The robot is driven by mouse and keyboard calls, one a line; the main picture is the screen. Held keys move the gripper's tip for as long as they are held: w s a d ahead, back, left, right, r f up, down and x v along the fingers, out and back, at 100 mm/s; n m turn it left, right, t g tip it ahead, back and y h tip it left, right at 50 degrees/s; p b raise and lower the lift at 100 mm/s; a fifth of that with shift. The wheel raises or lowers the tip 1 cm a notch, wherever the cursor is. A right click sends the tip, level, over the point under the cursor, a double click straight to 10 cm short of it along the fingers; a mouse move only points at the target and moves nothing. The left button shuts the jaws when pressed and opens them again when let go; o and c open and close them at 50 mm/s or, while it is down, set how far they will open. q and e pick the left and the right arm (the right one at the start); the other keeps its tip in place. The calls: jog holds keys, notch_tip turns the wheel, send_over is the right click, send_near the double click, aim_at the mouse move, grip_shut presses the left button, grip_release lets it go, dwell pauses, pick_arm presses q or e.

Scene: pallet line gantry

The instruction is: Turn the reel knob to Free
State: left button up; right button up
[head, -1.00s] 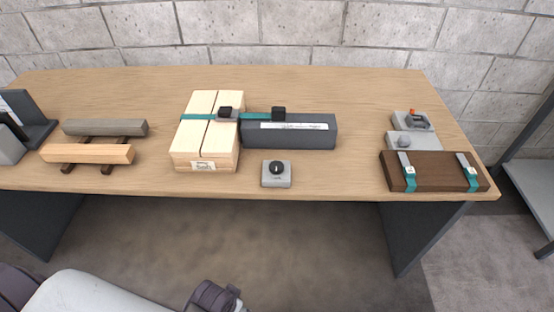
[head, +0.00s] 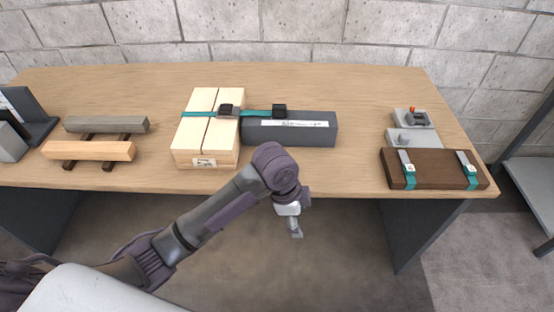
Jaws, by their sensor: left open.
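The small grey box with a round black knob at the table's front edge, seen a second ago, is now hidden behind my left wrist. The knob's setting cannot be seen. My left gripper (head: 295,226) is open, just in front of the table's front edge, pointing down with nothing visible in it. A dark grey long housing (head: 290,133) with a white label strip lies behind the wrist. A teal strap (head: 256,113) runs from it over a pale wooden block stack (head: 205,150). My right gripper is out of view.
On the wooden table (head: 330,85), two bars (head: 88,150) lie on dark supports at left. At right, a brown block (head: 436,170) with two teal straps sits before grey boxes (head: 413,118). The front middle-right tabletop is clear.

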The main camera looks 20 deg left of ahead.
pick_arm(q)
jog(key=w+a+r+m+g+y, duration=0.1)
jog(key=w+a+r+m, duration=0.2)
jog(key=w+a+r, duration=0.35)
jog(key=w+a+r+m+y, duration=0.2)
jog(key=w+a+r+m, duration=0.1)
jog(key=w+r, duration=0.55)
jog(key=f, duration=0.8)
jog(key=s+f, duration=0.1)
jog(key=f, duration=0.3)
jog(key=shift+a+f+p, duration=0.1)
jog(key=shift+f+p, duration=0.15)
jog(key=shift+p, duration=0.15)
jog(key=shift+n, duration=0.3)
jog(key=c, duration=1.1)
